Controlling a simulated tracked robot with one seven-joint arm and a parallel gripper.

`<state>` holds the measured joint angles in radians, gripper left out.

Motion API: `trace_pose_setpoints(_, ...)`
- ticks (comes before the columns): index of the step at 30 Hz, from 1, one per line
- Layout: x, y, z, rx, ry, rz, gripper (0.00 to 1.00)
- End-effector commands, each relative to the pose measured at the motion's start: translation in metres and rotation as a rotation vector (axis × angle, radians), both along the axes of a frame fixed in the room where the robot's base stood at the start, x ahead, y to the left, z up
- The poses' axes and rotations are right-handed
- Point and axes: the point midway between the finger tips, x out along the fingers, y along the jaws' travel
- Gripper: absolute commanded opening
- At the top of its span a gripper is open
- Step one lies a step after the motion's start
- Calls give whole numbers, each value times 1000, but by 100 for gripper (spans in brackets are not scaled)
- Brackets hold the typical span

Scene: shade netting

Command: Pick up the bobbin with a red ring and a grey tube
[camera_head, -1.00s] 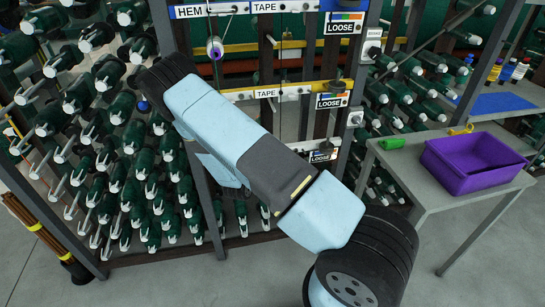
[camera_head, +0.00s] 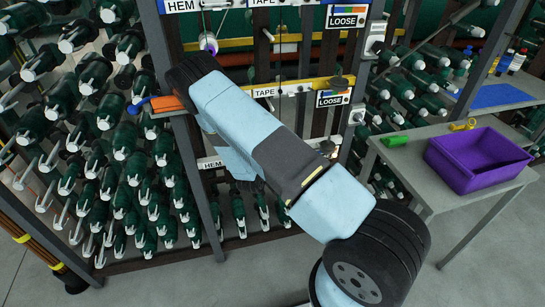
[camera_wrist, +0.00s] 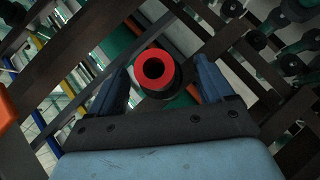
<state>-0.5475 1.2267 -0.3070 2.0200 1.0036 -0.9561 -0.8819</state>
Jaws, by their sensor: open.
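The bobbin with a red ring (camera_wrist: 140,66) shows near the middle of the wrist view, seen end-on with a dark hole inside the ring. A dark cylindrical body shows just below the ring; its tube colour is hard to tell. My gripper (camera_wrist: 160,78) is open in the wrist view, one blue-grey finger at each side of the bobbin. There are visible gaps between the fingers and the ring, and I cannot tell the depth between them. In the head view my arm hides the gripper, and I cannot make out the bobbin.
A rack of dark green bobbins (camera_head: 125,150) stands at left, with posts and labelled rails around my arm. An orange piece (camera_head: 165,103) lies beside the arm's far end. At right, a grey table (camera_head: 410,165) holds a purple bin (camera_head: 475,172) and a green roll (camera_head: 394,142).

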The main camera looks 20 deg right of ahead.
Motion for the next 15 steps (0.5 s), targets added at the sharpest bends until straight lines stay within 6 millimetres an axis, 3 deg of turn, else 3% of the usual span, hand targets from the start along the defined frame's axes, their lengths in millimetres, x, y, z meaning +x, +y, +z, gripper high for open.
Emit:
trace_pose_setpoints(4,0,3,0,0,1,4,79)
trace_pose_setpoints(15,0,4,0,1,0,6,44)
